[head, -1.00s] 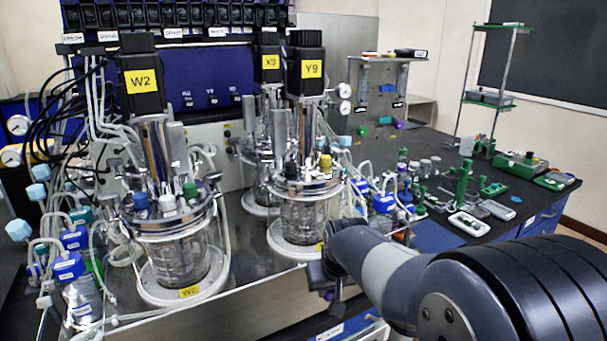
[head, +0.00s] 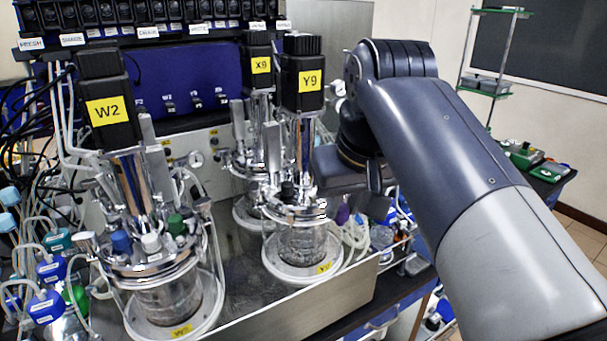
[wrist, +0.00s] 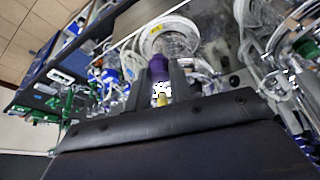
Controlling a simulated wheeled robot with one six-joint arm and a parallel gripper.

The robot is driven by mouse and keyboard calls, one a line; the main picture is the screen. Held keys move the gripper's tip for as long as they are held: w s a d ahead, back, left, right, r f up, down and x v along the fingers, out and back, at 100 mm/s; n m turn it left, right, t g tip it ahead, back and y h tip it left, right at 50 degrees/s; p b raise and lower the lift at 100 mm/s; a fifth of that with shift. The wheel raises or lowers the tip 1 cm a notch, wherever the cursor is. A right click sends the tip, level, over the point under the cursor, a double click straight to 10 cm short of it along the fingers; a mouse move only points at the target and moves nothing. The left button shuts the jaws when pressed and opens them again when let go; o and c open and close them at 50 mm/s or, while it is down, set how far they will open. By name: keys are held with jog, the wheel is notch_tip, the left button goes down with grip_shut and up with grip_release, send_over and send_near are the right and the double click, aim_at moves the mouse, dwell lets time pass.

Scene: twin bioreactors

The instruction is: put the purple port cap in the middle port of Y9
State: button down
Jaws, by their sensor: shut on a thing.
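Y9 is the glass vessel (head: 300,243) with a black motor head and a yellow Y9 label (head: 309,80). A black cap (head: 288,190) sits on the left of its metal lid. My gripper (head: 345,206) is just right of Y9's lid in the head view, shut on the purple port cap (head: 342,214). In the wrist view the purple cap (wrist: 157,67) is between my fingers (wrist: 156,82), with a yellow cap (wrist: 161,98) lower down. My gripper covers the right part of Y9's lid in the head view, and I cannot make out the middle port.
W2 (head: 165,285), with blue, white and green caps, stands at the front left. X9 (head: 261,65) stands just behind Y9. Tubing and blue-capped bottles (head: 382,235) crowd Y9's right side. The steel deck (head: 245,290) between W2 and Y9 is clear.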

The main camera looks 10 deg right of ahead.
jog(key=shift+w+a+f+p, duration=0.1)
jog(key=shift+w+f+p, duration=0.5)
jog(key=shift+w, duration=1.55)
jog(key=shift+w+a+f+p, duration=0.1)
jog(key=shift+w+f+p, duration=0.5)
jog(key=shift+w, duration=1.5)
jog(key=shift+w+a+f+p, duration=0.1)
jog(key=shift+w+f+p, duration=0.5)
jog(key=shift+w, duration=1.55)
jog(key=c, duration=1.3)
grip_release()
jog(key=shift+o, duration=0.3)
jog(key=v, duration=1.2)
jog(key=shift+r, duration=0.1)
